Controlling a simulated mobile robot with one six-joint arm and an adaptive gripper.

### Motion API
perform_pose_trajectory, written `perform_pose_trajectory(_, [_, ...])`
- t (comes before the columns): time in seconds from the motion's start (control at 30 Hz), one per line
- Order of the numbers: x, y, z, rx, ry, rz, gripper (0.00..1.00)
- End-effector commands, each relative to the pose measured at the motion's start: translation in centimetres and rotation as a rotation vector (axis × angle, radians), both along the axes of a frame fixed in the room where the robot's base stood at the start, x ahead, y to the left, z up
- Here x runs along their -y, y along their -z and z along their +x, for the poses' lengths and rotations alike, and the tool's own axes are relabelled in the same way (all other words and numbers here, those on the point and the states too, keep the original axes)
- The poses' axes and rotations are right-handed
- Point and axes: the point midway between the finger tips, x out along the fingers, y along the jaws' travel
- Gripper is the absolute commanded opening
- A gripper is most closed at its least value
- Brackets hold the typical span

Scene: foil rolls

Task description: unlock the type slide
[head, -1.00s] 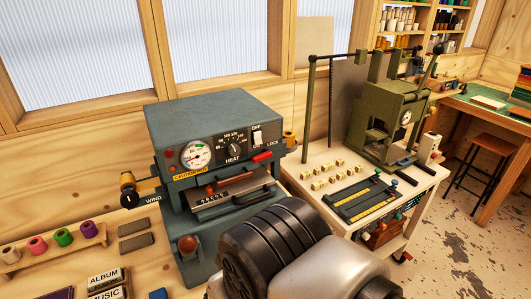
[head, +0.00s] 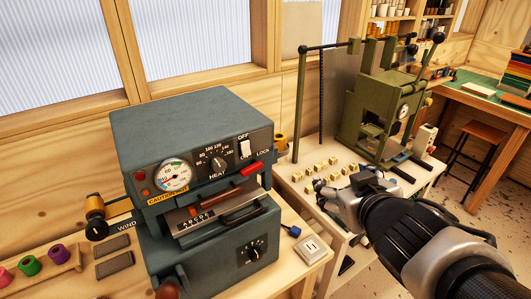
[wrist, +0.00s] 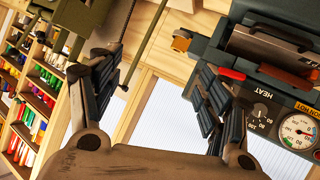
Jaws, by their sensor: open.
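The blue-grey foil machine (head: 190,125) stands on the bench at the left. Its type slide (head: 200,212), a metal plate with raised letters and a dark handle, sits in the front opening. The red lock lever (head: 252,169) is at the right end of the front, below the word LOCK. It also shows in the wrist view (wrist: 232,74), where the picture is upside down. My gripper (head: 325,190) is open and empty, to the right of the machine and apart from the lever. In the wrist view, my gripper (wrist: 155,75) has its right finger below the lever in the picture.
Small brass type blocks (head: 322,170) stand on the white cart behind my gripper. A green press (head: 385,110) stands at the cart's back. A small white box (head: 308,248) lies right of the machine. Foil spools (head: 30,266) sit at the front left.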

Motion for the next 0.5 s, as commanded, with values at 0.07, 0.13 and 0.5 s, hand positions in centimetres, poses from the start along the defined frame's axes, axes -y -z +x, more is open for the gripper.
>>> perform_pose_trajectory(0.07, [-3.0, 0.5, 1.0, 0.029, -0.135, 0.032, 0.75])
perform_pose_trajectory(0.13, [-5.6, 0.8, 1.1, 0.04, -0.244, 0.069, 0.75])
perform_pose_trajectory(0.5, [-10.6, 1.6, 0.6, 0.026, -0.446, 0.158, 0.75])
